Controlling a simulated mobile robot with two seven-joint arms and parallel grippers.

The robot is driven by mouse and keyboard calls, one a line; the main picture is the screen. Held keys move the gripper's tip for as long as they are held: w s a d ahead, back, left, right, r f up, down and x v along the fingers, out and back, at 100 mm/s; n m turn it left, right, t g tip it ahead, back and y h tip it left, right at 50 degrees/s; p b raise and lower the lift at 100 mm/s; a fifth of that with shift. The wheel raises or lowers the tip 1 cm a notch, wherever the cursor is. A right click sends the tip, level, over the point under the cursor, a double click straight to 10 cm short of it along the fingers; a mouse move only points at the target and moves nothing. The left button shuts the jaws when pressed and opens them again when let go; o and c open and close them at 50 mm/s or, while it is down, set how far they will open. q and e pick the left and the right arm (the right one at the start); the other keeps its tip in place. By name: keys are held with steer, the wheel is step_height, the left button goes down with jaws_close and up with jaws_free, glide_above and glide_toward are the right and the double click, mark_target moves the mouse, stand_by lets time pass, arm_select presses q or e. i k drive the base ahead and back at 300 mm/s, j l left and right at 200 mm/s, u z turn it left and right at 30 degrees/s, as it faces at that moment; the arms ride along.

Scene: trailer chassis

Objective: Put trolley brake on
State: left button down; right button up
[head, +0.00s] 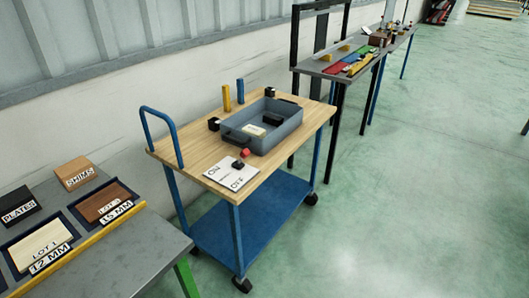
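The trolley (200,152) has a light wooden top, blue legs, a blue lower shelf (262,215) and a blue push handle (144,112) at its left end. A white card (222,174) marked ON and OFF lies at the top's front edge. A small black piece (238,165) with a red knob (245,153) sits at the card's far right edge and looks like the brake lever. The knob is up and right of the black piece; I cannot tell which marking it is set to. Neither of my grippers is in view.
A grey tray (287,133) with a few items stands on the trolley. Yellow (227,98) and blue (240,91) posts stand behind it. A labelled parts table (140,250) is at the left; another bench (312,65) is behind. The floor at right is clear.

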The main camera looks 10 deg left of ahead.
mark_target(246, 153)
steer(key=i+l, duration=0.3)
steer(key=i, duration=0.2)
steer(key=i+l, duration=0.25)
steer(key=i, duration=0.25)
